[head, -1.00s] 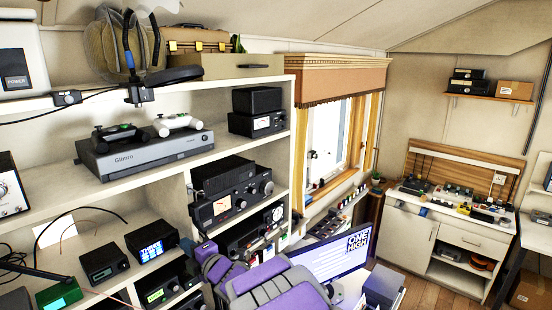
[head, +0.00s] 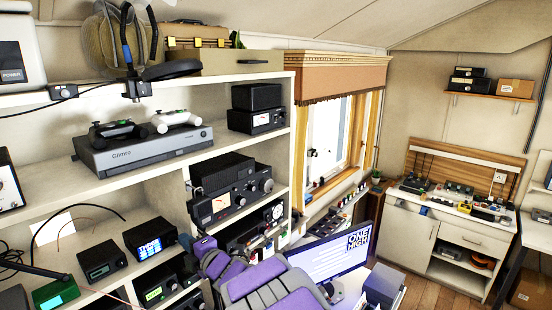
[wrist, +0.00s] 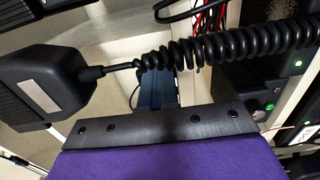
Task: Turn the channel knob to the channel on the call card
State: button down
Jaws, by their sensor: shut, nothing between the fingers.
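My gripper (head: 204,247) is the purple end of my arm in the head view, at the lower shelves beside the radios. In the wrist view its purple body and dark front bar (wrist: 160,125) fill the bottom; it is shut and holds nothing. A black hand microphone (wrist: 42,85) with a coiled cord hangs in front of it. To the right is a dark radio panel (wrist: 258,95) with green lights and a small round control. I cannot tell which control is the channel knob. No call card can be identified for certain; a blank-looking white card (head: 52,228) stands at left.
A black radio with a lit meter (head: 230,200) sits on the middle shelf, with more radios below. A monitor (head: 325,258) reading "ONE HIGH" stands right of my arm. A workbench (head: 440,240) is at far right. Red wires (wrist: 208,15) hang near the microphone cord.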

jog(key=shift+s+r+b, duration=0.1)
jog(key=shift+r+b, duration=0.6)
jog(key=shift+b, duration=0.2)
jog(key=shift+a+r+b, duration=0.1)
jog(key=shift+r+b, duration=0.15)
jog(key=shift+b, duration=0.05)
jog(key=shift+s+r, duration=0.1)
jog(key=shift+r, duration=0.05)
dwell(0.3)
jog(key=shift+r, duration=0.15)
jog(key=b+v, duration=0.1)
jog(key=v, duration=0.5)
jog(key=shift+w+d, duration=0.3)
